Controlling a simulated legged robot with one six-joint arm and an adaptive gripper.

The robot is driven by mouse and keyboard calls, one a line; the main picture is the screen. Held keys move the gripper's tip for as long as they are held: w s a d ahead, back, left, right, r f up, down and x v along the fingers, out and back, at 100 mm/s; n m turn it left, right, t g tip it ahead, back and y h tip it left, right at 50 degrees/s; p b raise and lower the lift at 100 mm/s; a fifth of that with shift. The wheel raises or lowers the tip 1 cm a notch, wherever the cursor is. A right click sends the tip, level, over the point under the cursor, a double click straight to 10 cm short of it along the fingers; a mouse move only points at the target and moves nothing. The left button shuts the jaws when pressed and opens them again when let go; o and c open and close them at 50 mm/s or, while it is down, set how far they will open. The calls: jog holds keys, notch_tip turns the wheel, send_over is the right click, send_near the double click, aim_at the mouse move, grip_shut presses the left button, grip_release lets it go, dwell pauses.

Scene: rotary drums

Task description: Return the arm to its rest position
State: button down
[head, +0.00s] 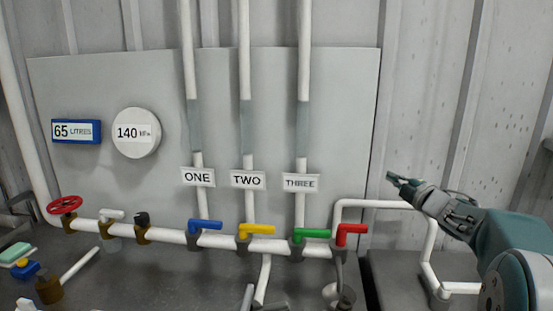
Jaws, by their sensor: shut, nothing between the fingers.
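My arm enters the head view from the lower right. My gripper (396,180) is at its left end, in front of the wall to the right of the grey panel (90,180). The fingers are small in the picture; they look closed together and hold nothing. The gripper is above and to the right of the red valve handle (351,232), apart from it. A white pipe (375,204) passes behind and below the gripper.
Blue (205,225), yellow (257,230) and green (311,233) lever handles sit on the horizontal white pipe (218,241). A red handwheel (65,205) is at the left. The panel bears a blue display (76,131) and a round gauge (136,132). Corrugated wall (425,80) shows above my gripper.

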jog(key=s+a+r+m+g+h, duration=0.2)
jog(key=s+a+m+h, duration=0.1)
jog(key=s+m+h, duration=0.75)
jog(key=s+a+f+m+g+y, duration=0.1)
jog(key=s+a+f+m+g, duration=0.2)
jog(key=s, duration=0.6)
jog(key=s+a+f+m+g+y, duration=0.1)
jog(key=s+a+f+m+g, duration=0.2)
jog(key=s+f, duration=0.4)
jog(key=s+a+f+m+g+y, duration=0.2)
jog(key=s+a+f, duration=0.3)
jog(key=s, duration=0.8)
jog(key=shift+s+a+f+m+g, duration=0.25)
jog(key=shift+m+g, duration=0.4)
jog(key=shift+g, duration=0.25)
jog(key=shift+r, duration=0.1)
